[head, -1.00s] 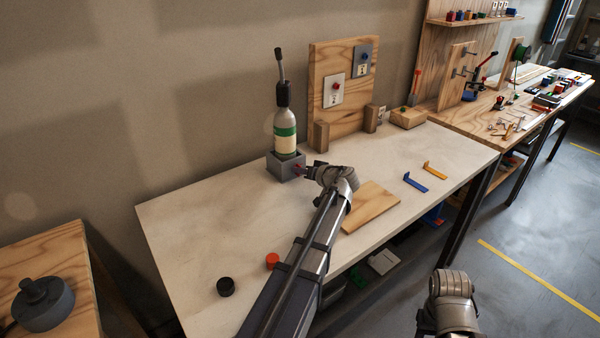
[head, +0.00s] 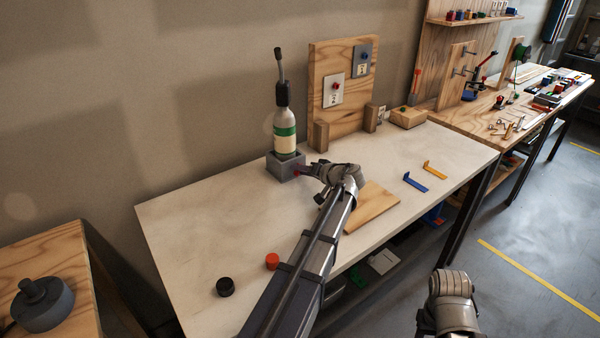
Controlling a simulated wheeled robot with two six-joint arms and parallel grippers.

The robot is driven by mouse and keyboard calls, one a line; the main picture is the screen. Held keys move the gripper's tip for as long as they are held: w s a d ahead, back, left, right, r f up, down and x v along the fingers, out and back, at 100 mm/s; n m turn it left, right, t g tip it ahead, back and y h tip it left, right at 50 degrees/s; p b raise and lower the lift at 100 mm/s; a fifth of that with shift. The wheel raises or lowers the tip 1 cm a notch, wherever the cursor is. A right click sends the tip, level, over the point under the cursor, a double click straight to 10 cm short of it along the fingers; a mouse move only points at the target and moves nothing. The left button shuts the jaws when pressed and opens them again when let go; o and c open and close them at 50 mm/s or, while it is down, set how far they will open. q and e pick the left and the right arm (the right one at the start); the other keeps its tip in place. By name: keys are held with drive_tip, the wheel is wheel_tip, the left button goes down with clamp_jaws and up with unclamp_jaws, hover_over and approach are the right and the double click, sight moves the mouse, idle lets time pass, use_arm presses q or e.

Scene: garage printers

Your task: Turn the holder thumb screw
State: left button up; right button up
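The holder (head: 287,165) is a grey block on the white bench, with a green-labelled bottle (head: 285,135) standing upright in it. The holder thumb screw (head: 296,173) is a small red spot on the block's right side, mostly covered by my gripper. My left gripper (head: 304,169) reaches in from the right, its fingertips right at the screw. The fingers are too small and dark to tell whether they are closed on it. Of my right arm only a link shows at the bottom right; its gripper is out of view.
A wooden board (head: 371,207) lies beside my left wrist. Blue (head: 415,183) and yellow (head: 434,170) brackets lie to the right. Black (head: 225,287) and orange (head: 272,261) knobs sit front left. An upright panel (head: 343,88) stands behind.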

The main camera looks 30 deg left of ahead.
use_arm(q)
drive_tip(key=shift+d, duration=0.1)
drive_tip(key=shift+s+d, duration=0.6)
drive_tip(key=shift+d, duration=0.35)
drive_tip(key=shift+s+d, duration=0.1)
drive_tip(key=shift+d, duration=0.4)
drive_tip(key=shift+a, duration=0.2)
drive_tip(key=shift+w+a, duration=0.35)
drive_tip(key=shift+a, duration=0.35)
drive_tip(key=shift+w+a, duration=0.35)
drive_tip(key=shift+a, duration=0.3)
drive_tip(key=shift+o, duration=0.4)
drive_tip(key=o, duration=0.5)
